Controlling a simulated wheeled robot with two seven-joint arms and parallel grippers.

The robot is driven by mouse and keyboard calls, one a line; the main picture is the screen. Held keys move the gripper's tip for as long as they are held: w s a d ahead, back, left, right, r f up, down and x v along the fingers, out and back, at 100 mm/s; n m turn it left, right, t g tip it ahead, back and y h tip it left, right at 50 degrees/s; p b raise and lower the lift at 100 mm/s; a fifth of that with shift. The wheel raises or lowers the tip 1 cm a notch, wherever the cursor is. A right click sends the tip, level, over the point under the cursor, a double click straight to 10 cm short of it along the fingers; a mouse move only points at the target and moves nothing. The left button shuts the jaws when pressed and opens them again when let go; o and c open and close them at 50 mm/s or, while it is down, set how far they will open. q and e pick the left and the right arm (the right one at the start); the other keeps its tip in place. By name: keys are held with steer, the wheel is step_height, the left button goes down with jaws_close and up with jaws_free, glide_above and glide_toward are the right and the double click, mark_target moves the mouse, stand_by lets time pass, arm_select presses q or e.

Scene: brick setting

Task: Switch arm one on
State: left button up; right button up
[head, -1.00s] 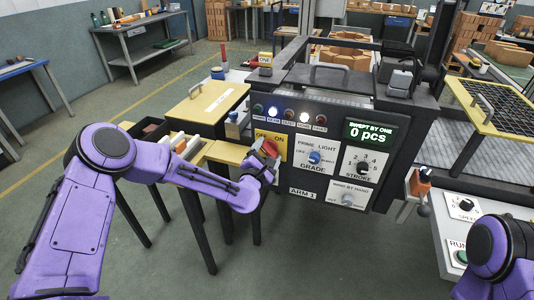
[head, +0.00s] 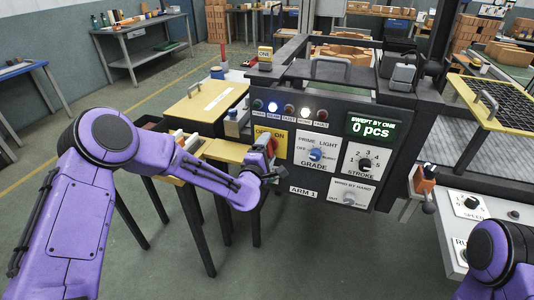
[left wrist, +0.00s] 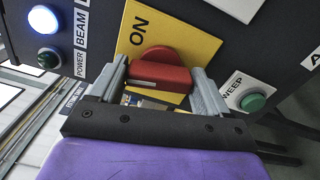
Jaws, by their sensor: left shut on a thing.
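The red rotary switch (left wrist: 160,72) sits on a yellow plate (left wrist: 198,43) marked ON. In the head view the switch (head: 272,147) is partly hidden by my left gripper (head: 272,166), on the yellow OFF/ON plate (head: 278,141) of the ARM 1 panel. In the left wrist view my left gripper (left wrist: 161,84) has one finger on each side of the red handle and is shut on it. The handle lies across the picture between the fingers. The POWER lamp (left wrist: 49,58) is dark green, and the BEAM lamp (left wrist: 43,19) glows blue. My right gripper is out of view.
The panel also carries a GRADE knob (head: 315,154), a STROKE knob (head: 364,165) and a screen (head: 372,129) reading 0 pcs. A green SWEEP button (left wrist: 253,102) is close to the right finger in the left wrist view. A yellow-topped table (head: 205,102) stands left of the panel.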

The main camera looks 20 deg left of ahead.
arm_select(q)
steer(key=m+b, duration=0.1)
steer(key=m, duration=0.4)
steer(key=shift+f+m, duration=0.15)
steer(key=shift+m, duration=0.15)
steer(key=m+b, duration=0.1)
steer(key=m, duration=0.4)
steer(key=shift+m, duration=0.4)
steer(key=o, duration=1)
steer(key=s+b, duration=0.2)
steer(key=s, duration=0.8)
steer(key=shift+s+a, duration=0.1)
steer(key=shift+s, duration=0.2)
